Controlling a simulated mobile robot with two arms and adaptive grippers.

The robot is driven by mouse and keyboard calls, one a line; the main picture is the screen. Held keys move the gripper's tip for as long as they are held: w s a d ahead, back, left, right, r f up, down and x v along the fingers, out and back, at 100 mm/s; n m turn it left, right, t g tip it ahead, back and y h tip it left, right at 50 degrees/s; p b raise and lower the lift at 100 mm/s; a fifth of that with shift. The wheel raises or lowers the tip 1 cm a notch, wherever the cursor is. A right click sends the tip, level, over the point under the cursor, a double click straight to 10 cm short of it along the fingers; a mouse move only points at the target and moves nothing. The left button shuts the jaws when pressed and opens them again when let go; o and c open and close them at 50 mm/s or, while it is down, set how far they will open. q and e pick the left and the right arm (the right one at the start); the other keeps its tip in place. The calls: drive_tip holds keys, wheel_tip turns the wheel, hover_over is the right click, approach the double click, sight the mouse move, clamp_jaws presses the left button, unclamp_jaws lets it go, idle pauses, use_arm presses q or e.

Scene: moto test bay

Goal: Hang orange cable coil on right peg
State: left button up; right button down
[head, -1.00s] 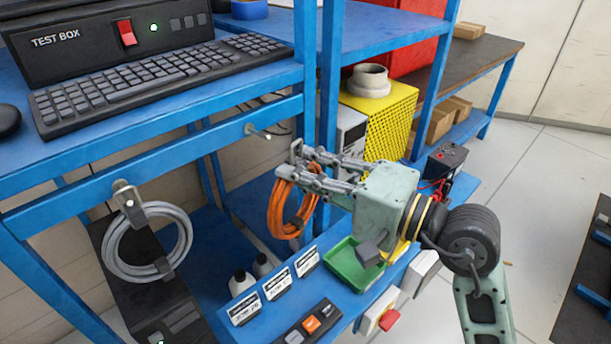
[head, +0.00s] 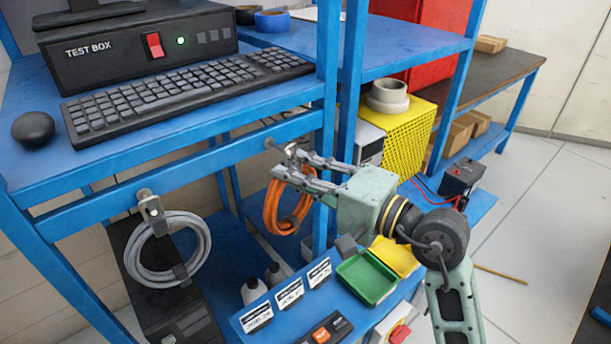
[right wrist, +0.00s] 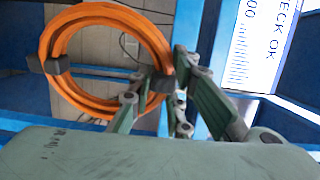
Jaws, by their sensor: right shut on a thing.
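The orange cable coil (head: 272,208) hangs upright below my right gripper (head: 283,165), which is shut on its top. In the right wrist view the coil (right wrist: 75,18) shows as a ring with dark ties, one of them between or close to the fingers (right wrist: 155,90). The right peg (head: 270,143) is on the blue front rail; the fingertips are right beside it in the picture. I cannot tell whether the coil touches the peg, as the fingers partly cover that spot. The left peg (head: 147,199) holds a grey cable coil (head: 131,258). My left gripper is not in view.
A blue bench with a test box (head: 110,65), keyboard (head: 190,95) and mouse (head: 33,129) is above the rail (head: 90,214). Below are a green tray (head: 367,278), labelled cards, bottles and a switch box. A blue upright (head: 327,130) stands just right of the peg.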

drive_tip(key=shift+x, duration=1.05)
drive_tip(key=shift+w+a+f+b, duration=0.1)
drive_tip(key=shift+w+f+b, duration=0.15)
drive_tip(key=shift+w+b, duration=0.15)
drive_tip(key=shift+w+a+f+b, duration=0.15)
drive_tip(key=shift+w+f+b, duration=0.05)
drive_tip(key=shift+w+b, duration=0.2)
drive_tip(key=c, duration=1.6)
unclamp_jaws()
drive_tip(key=shift+o, duration=0.2)
drive_tip(key=shift+f, duration=0.1)
drive_tip(key=shift+s+d, duration=0.1)
